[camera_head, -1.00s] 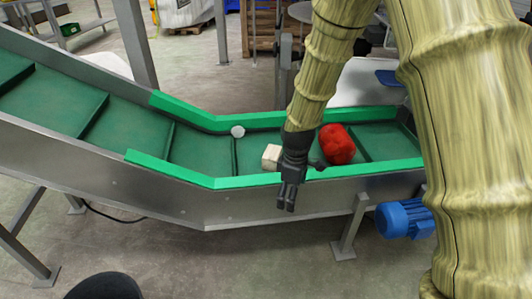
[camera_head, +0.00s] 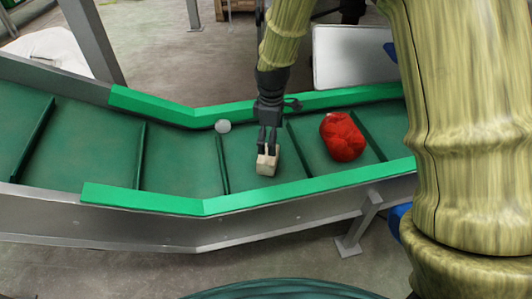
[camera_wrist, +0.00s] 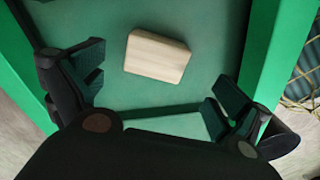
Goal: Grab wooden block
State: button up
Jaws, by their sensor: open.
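The wooden block (camera_head: 266,163) is pale and box-shaped and lies on the green conveyor belt (camera_head: 180,160). My gripper (camera_head: 268,148) is above the belt, and its fingers overlap the block's far side in the head view. In the wrist view my gripper (camera_wrist: 155,95) is open, with its dark fingers spread wide. There the block (camera_wrist: 157,55) lies on the belt beyond the fingertips, between their two sides. Nothing is between the fingers, and the block appears untouched.
A red lumpy object (camera_head: 343,137) lies on the belt to the right of the block. A small pale ball (camera_head: 223,126) lies to its left. Green side guards (camera_head: 245,200) edge the belt, and dark cleats (camera_head: 222,165) cross it.

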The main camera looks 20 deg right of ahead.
aim_at(268, 158)
notch_tip(268, 158, down, 5)
jog(key=shift+w+a+f+b, duration=0.1)
jog(key=shift+a+f+b, duration=0.1)
jog(key=shift+b, duration=0.65)
jog(key=f+b, duration=0.2)
jog(key=f, duration=0.2)
jog(key=shift+w+f+b, duration=0.25)
jog(key=shift+f+b, duration=0.15)
jog(key=c, duration=1)
